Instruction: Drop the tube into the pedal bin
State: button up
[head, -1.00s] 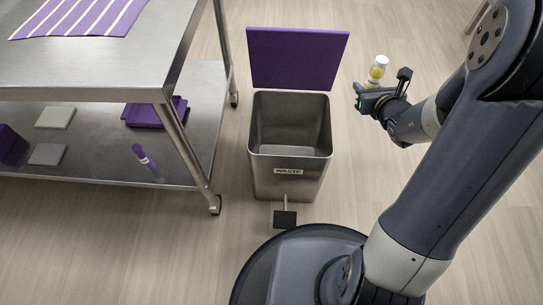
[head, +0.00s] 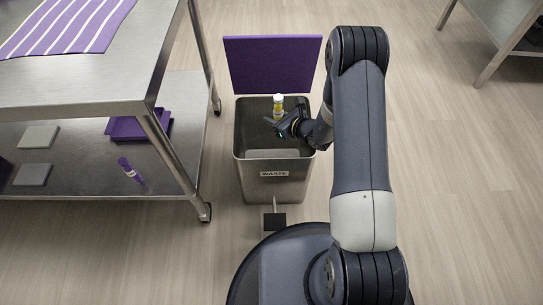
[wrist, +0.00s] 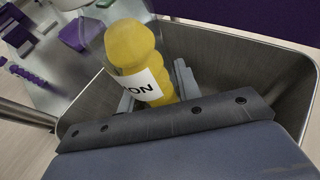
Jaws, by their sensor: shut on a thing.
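The tube (head: 278,107) is clear with yellow contents and a pale cap, and stands roughly upright in the head view. In the wrist view the tube (wrist: 138,65) shows yellow rounded pieces and a white label reading "ON". My gripper (head: 285,125) is shut on it and holds it over the open mouth of the pedal bin. The bin (head: 272,185) is grey metal with a "WASTE" label, and its purple lid (head: 272,65) stands open at the back. The bin wall (wrist: 225,50) also shows behind the tube in the wrist view.
A steel table (head: 90,85) with a lower shelf (head: 90,170) stands at the left, close to the bin. The shelf bears purple trays, grey pads and a purple tube (head: 130,170). The bin's pedal (head: 274,220) is at its front.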

notch_tip(320, 180, down, 6)
jog(key=b, duration=0.2)
jog(key=shift+b, duration=0.35)
jog(key=o, duration=1.1)
jog(key=shift+c, duration=0.2)
jog(key=p+v, duration=0.2)
jog(key=v, duration=0.8)
jog(key=shift+s+d+p, duration=0.2)
jog(key=shift+s+p, duration=0.15)
jog(key=shift+p, duration=0.05)
